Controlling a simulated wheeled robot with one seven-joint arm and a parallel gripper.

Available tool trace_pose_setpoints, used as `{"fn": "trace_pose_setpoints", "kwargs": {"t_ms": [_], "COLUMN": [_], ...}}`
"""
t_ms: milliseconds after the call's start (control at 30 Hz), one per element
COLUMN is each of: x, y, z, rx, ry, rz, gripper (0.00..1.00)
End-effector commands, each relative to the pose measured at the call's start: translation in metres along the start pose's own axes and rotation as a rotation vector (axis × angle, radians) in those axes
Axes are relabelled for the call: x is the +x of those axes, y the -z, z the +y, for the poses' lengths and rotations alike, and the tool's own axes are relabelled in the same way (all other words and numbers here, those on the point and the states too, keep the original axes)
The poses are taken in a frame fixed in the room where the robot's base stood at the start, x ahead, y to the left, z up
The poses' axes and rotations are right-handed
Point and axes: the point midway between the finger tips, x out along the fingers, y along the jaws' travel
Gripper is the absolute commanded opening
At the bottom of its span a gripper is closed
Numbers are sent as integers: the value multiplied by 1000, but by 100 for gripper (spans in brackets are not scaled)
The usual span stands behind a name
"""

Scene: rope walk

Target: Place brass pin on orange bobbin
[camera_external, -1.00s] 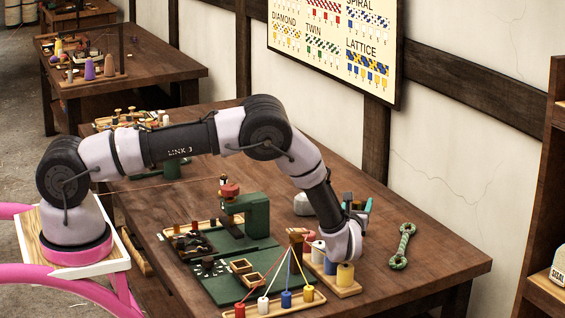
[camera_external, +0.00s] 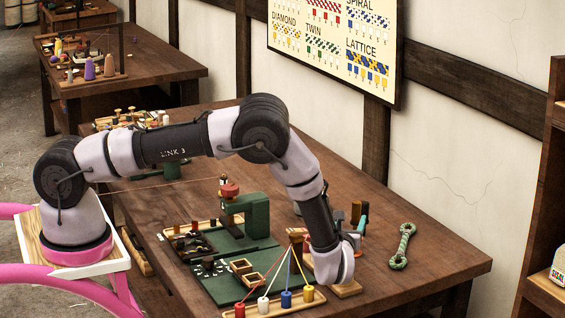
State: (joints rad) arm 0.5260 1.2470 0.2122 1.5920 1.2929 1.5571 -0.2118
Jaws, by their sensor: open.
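I cannot make out the brass pin or the orange bobbin for certain; both are too small or hidden. A reddish round piece (camera_external: 230,190) sits on the green post (camera_external: 252,215), left of my wrist.
Red, white, blue and yellow bobbins stand on a front wooden rail (camera_external: 274,309), with cords rising to a brown block (camera_external: 296,234). A green rope (camera_external: 403,246) lies at the right. The bench (camera_external: 440,262) is clear around it. A pattern chart (camera_external: 335,40) hangs behind.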

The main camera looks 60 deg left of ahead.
Motion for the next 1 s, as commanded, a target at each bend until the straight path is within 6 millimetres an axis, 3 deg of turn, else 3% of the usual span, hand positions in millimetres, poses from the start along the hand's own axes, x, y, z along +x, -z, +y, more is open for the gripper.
{"fn": "trace_pose_setpoints", "kwargs": {"t_ms": [167, 333, 500, 767, 1000], "x": [8, 21, 16, -20, -76], "y": [-42, -121, -191, -276, -332], "z": [16, 65, 122, 208, 278], "rx": [-86, -274, -486, -832, -1169], "ry": [-92, -287, -468, -682, -809], "rz": [42, 146, 266, 453, 621], "gripper": [61, 61, 61, 61, 61]}}
